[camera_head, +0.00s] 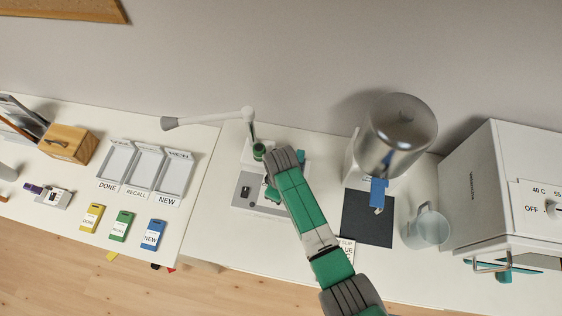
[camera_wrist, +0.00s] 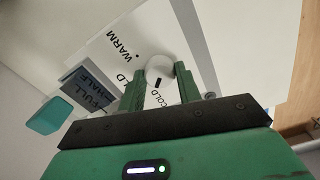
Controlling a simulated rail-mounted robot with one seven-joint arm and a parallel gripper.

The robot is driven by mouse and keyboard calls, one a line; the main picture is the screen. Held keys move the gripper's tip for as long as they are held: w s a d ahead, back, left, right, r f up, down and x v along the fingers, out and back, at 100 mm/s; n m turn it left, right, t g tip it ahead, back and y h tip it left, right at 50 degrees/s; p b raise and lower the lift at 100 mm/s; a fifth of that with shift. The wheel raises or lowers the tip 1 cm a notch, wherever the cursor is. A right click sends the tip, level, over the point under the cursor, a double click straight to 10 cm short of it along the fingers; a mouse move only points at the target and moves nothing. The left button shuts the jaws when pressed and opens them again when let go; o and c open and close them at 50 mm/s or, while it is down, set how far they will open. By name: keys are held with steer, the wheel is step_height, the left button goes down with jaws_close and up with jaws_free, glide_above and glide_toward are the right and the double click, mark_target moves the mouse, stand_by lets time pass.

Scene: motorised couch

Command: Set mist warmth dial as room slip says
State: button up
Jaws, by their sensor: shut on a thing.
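The white mist warmth dial (camera_wrist: 159,68) shows in the wrist view with a short black mark on its lower edge. Printed words around it read WARM, one ending in D partly behind a finger, and COLD. The black mark points down toward the COLD print. My gripper (camera_wrist: 160,77) has its two green fingers on either side of the dial, shut on it. In the head view my arm reaches down over the grey panel (camera_head: 243,190) and hides the dial. A slip (camera_head: 347,246) is partly covered by my arm; only a few letters ending in UE show.
A white jointed arm (camera_head: 210,118) stands behind the panel. A metal tank (camera_head: 397,130), dark mat (camera_head: 368,218), glass jug (camera_head: 427,227) and white cabinet (camera_head: 478,190) stand right. Labelled trays (camera_head: 146,168) and coloured cards (camera_head: 121,225) lie left. A FULL/HALF label (camera_wrist: 88,88) is near the dial.

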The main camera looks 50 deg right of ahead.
steer(key=m+p, duration=0.1)
steer(key=m, duration=0.3)
steer(key=shift+r+m, duration=0.15)
steer(key=shift+m, duration=0.15)
steer(key=shift+m+p, duration=0.45)
steer(key=shift+m, duration=1.45)
steer(key=o, duration=1)
steer(key=shift+c, duration=0.2)
step_height(320, 180, up, 8)
steer(key=shift+f, duration=0.15)
